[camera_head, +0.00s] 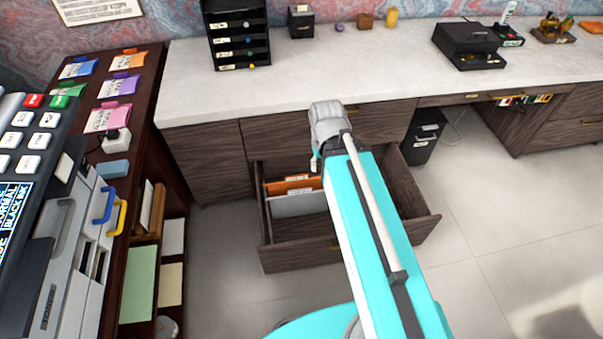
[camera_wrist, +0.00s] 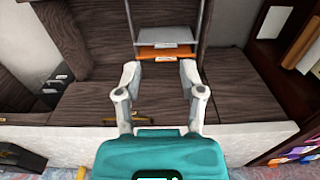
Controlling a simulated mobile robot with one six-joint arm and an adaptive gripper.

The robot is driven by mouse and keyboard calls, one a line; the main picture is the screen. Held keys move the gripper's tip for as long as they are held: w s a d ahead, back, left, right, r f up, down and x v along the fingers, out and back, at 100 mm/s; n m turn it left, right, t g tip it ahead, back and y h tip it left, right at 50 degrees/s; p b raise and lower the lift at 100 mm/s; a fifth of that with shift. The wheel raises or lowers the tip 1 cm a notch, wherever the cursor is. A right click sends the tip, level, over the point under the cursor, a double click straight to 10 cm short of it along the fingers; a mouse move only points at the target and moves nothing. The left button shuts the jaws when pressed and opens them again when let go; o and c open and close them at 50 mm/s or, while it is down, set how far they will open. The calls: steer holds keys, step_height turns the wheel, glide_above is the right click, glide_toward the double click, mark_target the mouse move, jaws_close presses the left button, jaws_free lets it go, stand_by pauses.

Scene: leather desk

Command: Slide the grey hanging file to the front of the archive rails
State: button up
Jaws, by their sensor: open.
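The grey hanging file (camera_head: 298,205) hangs in the open drawer, just in front of the orange file (camera_head: 290,185). In the wrist view the grey file (camera_wrist: 165,36) lies beyond the orange file (camera_wrist: 163,52), between two thin grey archive rails (camera_wrist: 201,27). My gripper (camera_head: 315,165) is above the back of the drawer, near the countertop edge. In the wrist view my gripper (camera_wrist: 160,72) is open and empty, its two fingers spread on this side of the files. I cannot tell its height above them. My arm hides the right part of the drawer.
The drawer front (camera_head: 300,255) stands out into the room. The white countertop (camera_head: 220,90) runs behind, with a black drawer organiser (camera_head: 238,40) on it. A dark wooden shelf unit (camera_head: 145,190) stands at the left. Floor is clear at the right (camera_head: 500,230).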

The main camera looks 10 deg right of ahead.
steer(key=f+b, duration=0.1)
steer(key=n+b, duration=1.7)
steer(key=b, duration=2.2)
glide_above(300, 190)
step_height(300, 190, down, 39)
steer(key=shift+w+f+n+b, duration=0.2)
steer(key=shift+f+n+b, duration=0.2)
steer(key=shift+f+n, duration=0.1)
step_height(300, 190, down, 14)
steer(key=b, duration=1.3)
steer(key=shift+r+b, duration=0.15)
steer(key=shift+b, duration=0.2)
steer(key=shift+c, duration=0.2)
jaws_close()
